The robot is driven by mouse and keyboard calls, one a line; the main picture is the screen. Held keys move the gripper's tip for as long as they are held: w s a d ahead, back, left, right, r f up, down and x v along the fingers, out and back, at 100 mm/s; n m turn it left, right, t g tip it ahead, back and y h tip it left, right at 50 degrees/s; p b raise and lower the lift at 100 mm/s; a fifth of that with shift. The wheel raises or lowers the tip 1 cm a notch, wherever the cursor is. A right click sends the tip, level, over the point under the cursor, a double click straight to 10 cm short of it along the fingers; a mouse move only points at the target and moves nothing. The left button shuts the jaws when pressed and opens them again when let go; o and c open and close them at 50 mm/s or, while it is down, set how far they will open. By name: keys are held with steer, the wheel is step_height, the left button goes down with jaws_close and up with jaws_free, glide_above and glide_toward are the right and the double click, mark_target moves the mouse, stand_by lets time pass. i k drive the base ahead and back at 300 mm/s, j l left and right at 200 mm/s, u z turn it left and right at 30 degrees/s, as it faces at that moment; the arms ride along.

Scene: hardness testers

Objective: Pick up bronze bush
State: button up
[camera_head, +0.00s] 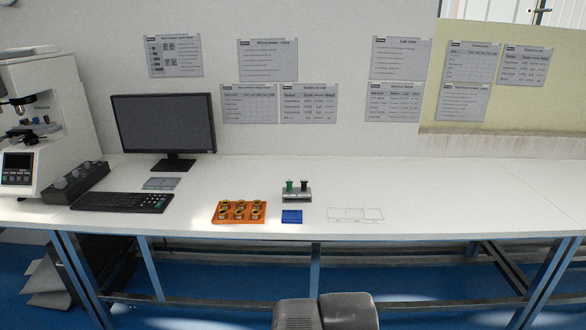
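An orange tray (215,219) lies near the front edge of the white bench. It holds several small, round, brassy pieces with dark centres, in two rows; one of them, a bronze-looking bush (257,213), sits at the front right. The pieces are too small to tell whether all are alike. My gripper's fingers are not in view. Only a grey part of my own body shows at the bottom middle, well apart from the bench top and the tray.
Right of the tray are a blue block (292,216) and a grey stand (297,196) with a green and a black piece. An outlined rectangle (355,214) lies farther right. A keyboard (122,202), monitor (163,124) and tester (50,120) stand left. The bench's right side is clear.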

mark_target(255, 203)
steer(key=i+j+u, duration=0.1)
steer(key=i+j, duration=0.25)
steer(key=i+j+u, duration=0.15)
steer(key=i+j, duration=0.2)
steer(key=i, duration=0.2)
steer(key=i+j+u, duration=0.1)
steer(key=i+j, duration=0.15)
steer(key=i, duration=0.25)
steer(key=i+j+u, duration=0.1)
steer(key=i+j, duration=0.15)
steer(key=i, duration=0.25)
